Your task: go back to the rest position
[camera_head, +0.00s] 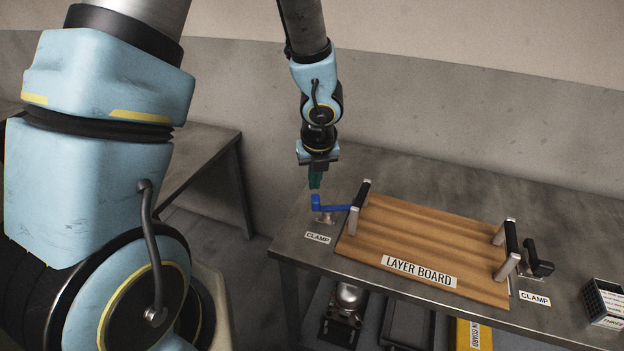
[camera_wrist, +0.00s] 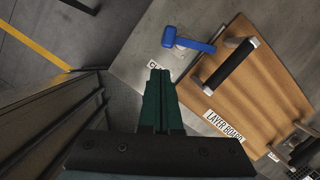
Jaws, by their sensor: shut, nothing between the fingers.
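My gripper (camera_head: 315,182) hangs over the left end of the metal table, just above the blue clamp handle (camera_head: 331,206), and looks apart from it. Its green fingers (camera_wrist: 158,103) are together with nothing between them in the wrist view. The blue clamp also shows in the wrist view (camera_wrist: 187,42), ahead of the fingertips. The wooden layer board (camera_head: 425,245) lies flat on the table with a black-and-silver handle at each end. It also shows in the wrist view (camera_wrist: 262,95).
A black clamp (camera_head: 537,262) stands at the board's right end. A small black box (camera_head: 605,303) with labels sits at the table's right. Another table (camera_head: 195,150) stands at the left behind my arm. A compressor (camera_head: 347,300) and a yellow guard (camera_head: 472,336) show below the table.

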